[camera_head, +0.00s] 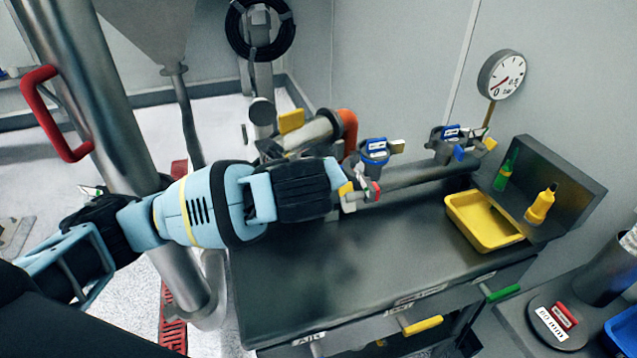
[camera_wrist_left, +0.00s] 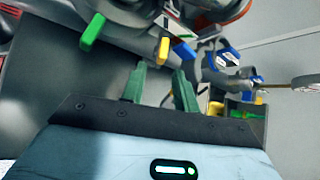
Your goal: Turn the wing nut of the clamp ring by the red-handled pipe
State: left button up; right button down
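My left gripper (camera_wrist_left: 160,82) reaches across the dark bench; its two green fingers stand apart with nothing visible between them. Just beyond them are a yellow tab (camera_wrist_left: 163,50), a blue tab (camera_wrist_left: 183,52) and a green tab (camera_wrist_left: 93,32) on metal fittings. In the head view the wrist hides most of the fingers, beside a small red-marked fitting (camera_head: 374,188) with a yellow tab (camera_head: 346,189). I cannot tell which tab is the wing nut. A thick steel pipe with a red handle (camera_head: 42,112) stands at the left. My right gripper is not in view.
A blue-collared clamp (camera_head: 375,152) with a cream wing (camera_head: 397,146) and another clamp (camera_head: 446,142) sit along the back piping. A yellow tray (camera_head: 455,205), yellow bottle (camera_head: 540,206) and green bottle (camera_head: 505,172) are at the right. The bench front (camera_head: 330,290) is clear.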

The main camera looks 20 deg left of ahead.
pick_arm(q)
jog(key=shift+x, duration=2.8)
grip_shut()
